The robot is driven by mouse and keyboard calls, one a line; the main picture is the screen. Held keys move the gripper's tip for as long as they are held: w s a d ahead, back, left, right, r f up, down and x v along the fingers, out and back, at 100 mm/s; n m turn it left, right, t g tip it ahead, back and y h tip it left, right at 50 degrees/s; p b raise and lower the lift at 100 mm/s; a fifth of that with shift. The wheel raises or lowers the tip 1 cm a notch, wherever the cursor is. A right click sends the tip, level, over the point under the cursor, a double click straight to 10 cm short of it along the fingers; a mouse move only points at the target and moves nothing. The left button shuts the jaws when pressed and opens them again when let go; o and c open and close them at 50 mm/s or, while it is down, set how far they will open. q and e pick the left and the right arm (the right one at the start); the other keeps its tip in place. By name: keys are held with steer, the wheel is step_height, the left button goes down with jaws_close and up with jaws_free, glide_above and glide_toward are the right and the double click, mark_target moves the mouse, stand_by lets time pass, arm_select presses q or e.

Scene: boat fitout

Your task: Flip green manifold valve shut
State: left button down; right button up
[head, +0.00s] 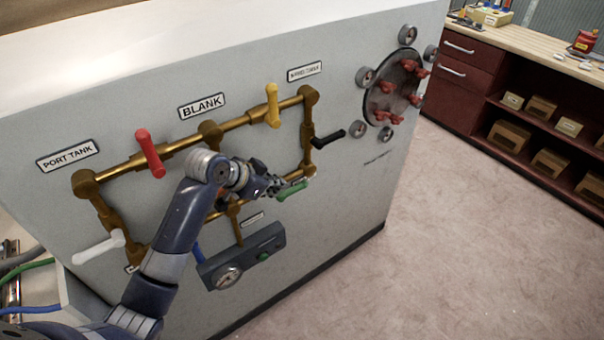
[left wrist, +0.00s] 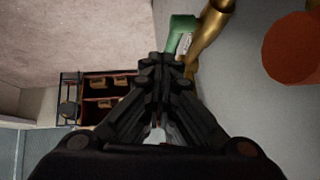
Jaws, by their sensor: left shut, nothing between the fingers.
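The green valve handle (head: 292,190) sits on the lower brass pipe of the manifold, on the grey panel. It points up and to the right, roughly along the pipe. My left gripper (head: 277,186) is shut and empty right beside the handle's left part in the head view. In the left wrist view the shut fingertips (left wrist: 166,62) lie just below the green handle (left wrist: 181,34), close to the brass pipe (left wrist: 212,28). Whether they touch the handle I cannot tell. My right gripper is not in view.
On the same manifold are a red handle (head: 150,153), a yellow handle (head: 272,105), a black handle (head: 329,139) and a white handle (head: 99,247). A grey gauge box (head: 243,257) hangs below. A round hatch with red knobs (head: 393,88) is at right. The floor at right is clear.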

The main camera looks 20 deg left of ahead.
arm_select(q)
glide_toward(303, 182)
steer(key=shift+m+t+h, duration=0.3)
steer(key=shift+m, duration=0.2)
steer(key=shift+s+f+p+x, duration=0.1)
steer(key=shift+f+p+x, duration=0.05)
steer(key=shift+p+x, duration=0.8)
steer(key=shift+s+f+p+x, duration=0.1)
steer(key=shift+p+x, duration=0.55)
steer(key=shift+x, duration=0.55)
steer(key=shift+a, duration=0.15)
